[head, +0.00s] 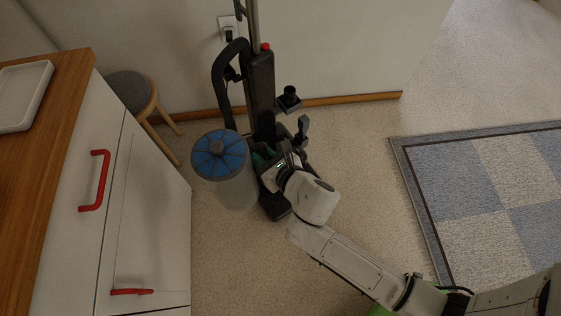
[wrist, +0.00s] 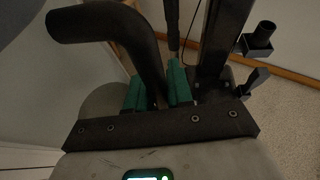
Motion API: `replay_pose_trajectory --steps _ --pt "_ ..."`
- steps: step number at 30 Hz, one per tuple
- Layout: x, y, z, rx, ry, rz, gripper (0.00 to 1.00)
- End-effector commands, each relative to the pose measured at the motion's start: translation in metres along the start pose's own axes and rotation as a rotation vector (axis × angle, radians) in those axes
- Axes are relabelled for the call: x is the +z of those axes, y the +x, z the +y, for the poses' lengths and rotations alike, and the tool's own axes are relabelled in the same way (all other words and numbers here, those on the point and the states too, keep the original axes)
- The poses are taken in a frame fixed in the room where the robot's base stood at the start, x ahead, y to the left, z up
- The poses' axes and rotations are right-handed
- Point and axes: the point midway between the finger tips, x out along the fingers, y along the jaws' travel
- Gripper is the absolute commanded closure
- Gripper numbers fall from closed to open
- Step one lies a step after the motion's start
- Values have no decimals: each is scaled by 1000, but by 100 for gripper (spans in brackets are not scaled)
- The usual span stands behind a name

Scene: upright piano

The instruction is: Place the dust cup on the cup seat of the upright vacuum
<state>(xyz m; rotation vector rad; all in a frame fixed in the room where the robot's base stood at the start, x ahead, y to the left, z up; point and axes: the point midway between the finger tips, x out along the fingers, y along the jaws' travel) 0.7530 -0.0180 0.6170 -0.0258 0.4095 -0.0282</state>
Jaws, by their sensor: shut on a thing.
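The dust cup (head: 230,188) is a clear grey cylinder with a blue ribbed lid and a grey knob. It is held up, roughly upright, left of the black upright vacuum (head: 261,82). My gripper (head: 262,158) is at the cup's right side. In the wrist view its green fingers (wrist: 157,90) are shut on a dark curved handle (wrist: 150,62), which appears to be the cup's. The vacuum's dark column (wrist: 226,38) stands to the right there. The cup seat is not clearly visible; my gripper and the cup cover part of the vacuum's lower body.
A white cabinet (head: 150,215) with red handles and a wooden top stands close on the left. A round stool (head: 130,90) is behind it. The wall and outlet (head: 229,27) are behind the vacuum. A checkered rug (head: 500,185) lies right; carpet between is open.

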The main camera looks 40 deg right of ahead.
Motion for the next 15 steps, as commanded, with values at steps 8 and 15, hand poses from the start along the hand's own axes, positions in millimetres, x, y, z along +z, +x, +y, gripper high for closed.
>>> replay_pose_trajectory --steps 8,15 --pt "-28 18 -2 -22 20 -5 100" --pt "-43 24 -16 -75 51 -1 100"
